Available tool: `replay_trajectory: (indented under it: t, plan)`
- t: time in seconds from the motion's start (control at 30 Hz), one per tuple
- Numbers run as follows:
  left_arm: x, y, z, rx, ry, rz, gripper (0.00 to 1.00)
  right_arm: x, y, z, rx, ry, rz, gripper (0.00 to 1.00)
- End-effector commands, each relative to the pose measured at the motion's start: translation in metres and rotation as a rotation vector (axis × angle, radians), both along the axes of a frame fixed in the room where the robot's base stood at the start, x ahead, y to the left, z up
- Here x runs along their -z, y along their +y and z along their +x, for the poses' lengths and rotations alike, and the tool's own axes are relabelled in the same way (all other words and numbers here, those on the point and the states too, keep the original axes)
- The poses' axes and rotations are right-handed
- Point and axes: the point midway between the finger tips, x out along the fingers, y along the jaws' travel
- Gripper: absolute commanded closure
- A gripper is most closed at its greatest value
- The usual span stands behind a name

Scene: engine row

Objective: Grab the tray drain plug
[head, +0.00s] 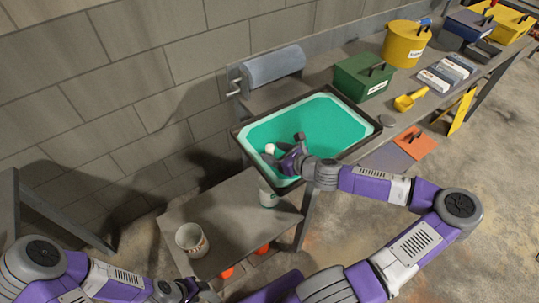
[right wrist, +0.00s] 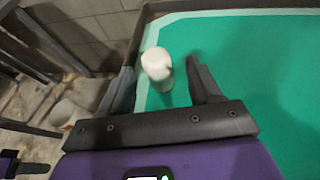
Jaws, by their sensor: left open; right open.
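The tray drain plug, a white rounded piece, shows in the head view (head: 269,149) at the left part of the green-lined tray (head: 340,110). In the right wrist view the plug (right wrist: 157,66) stands up between my right fingers, nearer the left one, with the green tray floor (right wrist: 245,70) behind it. My right gripper (head: 284,150) is open over the tray, and its fingers (right wrist: 160,72) appear either side of the plug, not closed on it. My left gripper (head: 190,291) is low at the bottom edge of the head view, open and away from the tray.
A paper roll (head: 272,65) is behind the tray. A green box (head: 362,76), yellow scoop (head: 410,101) and yellow bucket (head: 405,44) stand to its right. A low table holds a white cup (head: 192,240) and another container (head: 268,194) near the tray's front edge.

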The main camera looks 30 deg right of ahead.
Motion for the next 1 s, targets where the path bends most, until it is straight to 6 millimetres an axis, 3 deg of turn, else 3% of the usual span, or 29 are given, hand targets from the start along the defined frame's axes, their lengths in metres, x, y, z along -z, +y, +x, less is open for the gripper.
replay_trajectory:
  t: [0.3,0.63,1.0]
  plan:
    - [0.023,0.0,0.0,0.0,0.0,0.0,0.57,0.022,0.012,0.036,-0.003,-0.001,0.001,0.37]
    - [0.024,0.0,0.0,0.0,0.0,0.0,0.57,0.022,0.013,0.041,-0.001,0.001,0.0,0.37]
    - [0.024,0.0,0.0,0.0,0.0,0.0,0.57,0.022,0.013,0.041,-0.001,0.001,0.0,0.92]
